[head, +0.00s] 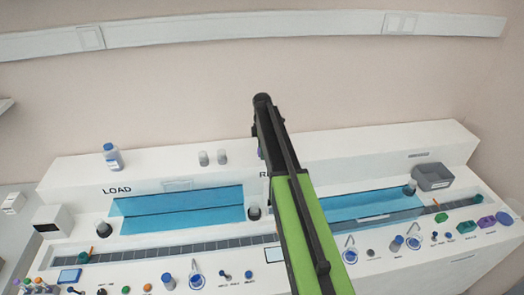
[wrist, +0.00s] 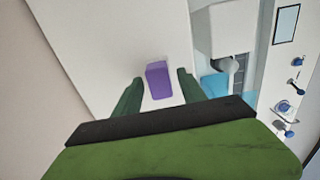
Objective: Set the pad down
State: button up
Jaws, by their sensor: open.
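A purple pad (wrist: 158,80) shows in the wrist view against a white surface (wrist: 110,40), between the two fingers of my gripper (wrist: 159,76). The dark green fingers are open, with a visible gap on each side of the pad. I cannot tell whether the pad's underside rests fully on the surface.
The white tube-track machine (head: 75,190) has blue windows (head: 180,208) and a dark track. A blue-capped bottle (head: 112,157) and a grey bin (head: 432,177) stand on it. A wall rises behind.

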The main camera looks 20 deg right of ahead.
notch_tip(320, 180, up, 12)
jog(key=p, duration=1.2)
jog(key=s+a+m, duration=0.5)
jog(key=s+a, duration=0.1)
jog(key=s, duration=0.3)
jog(key=s+a+m, duration=0.5)
jog(key=s, duration=0.5)
jog(key=s+a+m, duration=0.5)
jog(key=s+a, duration=0.1)
jog(key=s, duration=0.4)
jog(key=shift+a+m, duration=0.3)
jog(key=shift+m, duration=0.1)
notch_tip(320, 180, down, 13)
jog(key=b, duration=1.3)
jog(key=shift+f+b, duration=0.2)
jog(key=shift+b, duration=0.15)
jog(key=shift+c, duration=0.5)
